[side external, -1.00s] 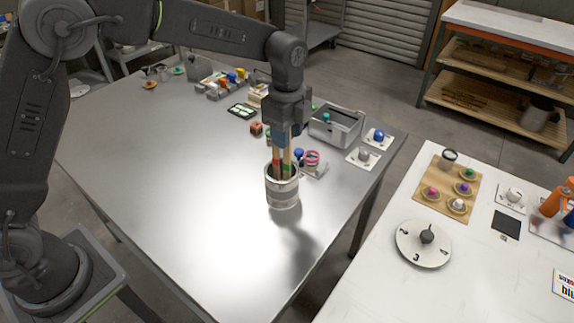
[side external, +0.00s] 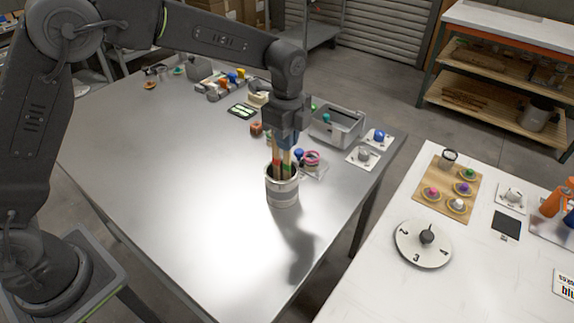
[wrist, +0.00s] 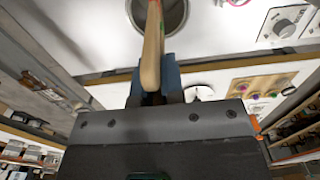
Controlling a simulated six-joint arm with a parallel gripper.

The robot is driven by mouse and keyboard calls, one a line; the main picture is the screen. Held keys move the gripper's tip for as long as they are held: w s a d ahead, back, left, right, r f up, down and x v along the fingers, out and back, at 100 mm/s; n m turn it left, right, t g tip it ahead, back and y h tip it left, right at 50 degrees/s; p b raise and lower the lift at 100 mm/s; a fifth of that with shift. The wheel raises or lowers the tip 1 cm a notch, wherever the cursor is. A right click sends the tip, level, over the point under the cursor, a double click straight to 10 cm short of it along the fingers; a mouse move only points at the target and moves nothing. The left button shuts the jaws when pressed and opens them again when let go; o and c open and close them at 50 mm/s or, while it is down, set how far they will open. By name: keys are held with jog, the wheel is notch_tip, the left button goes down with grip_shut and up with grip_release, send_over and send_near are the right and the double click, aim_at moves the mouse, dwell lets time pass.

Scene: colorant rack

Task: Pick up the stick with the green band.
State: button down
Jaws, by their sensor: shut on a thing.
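A grey metal can (side external: 282,190) stands on the metal table and holds wooden sticks upright. One stick shows a red band (side external: 276,161) on the left and another shows a green band (side external: 286,170) on the right, near the can's rim. My gripper (side external: 284,143) is above the can, pointing down, with its blue fingers around the upper part of the sticks. In the wrist view it is shut on one wooden stick (wrist: 153,50), which reaches toward the can (wrist: 172,14).
A grey bin (side external: 338,127), a pink ring (side external: 312,157) and small knobs stand right of and behind the can. The table's (side external: 170,180) left and front are bare. A white table (side external: 370,265) with a dial (side external: 424,243) lies to the right.

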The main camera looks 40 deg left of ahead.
jog(key=shift+r, duration=0.1)
notch_tip(320, 180, up, 12)
jog(key=s, duration=1.7)
jog(key=w+f+t, duration=0.2)
jog(key=w+t, duration=0.1)
jog(key=w, duration=2.1)
notch_tip(320, 180, down, 10)
jog(key=shift+a+r, duration=0.15)
jog(key=shift+a, duration=0.3)
jog(key=shift+w, duration=0.1)
jog(key=shift+a, duration=0.15)
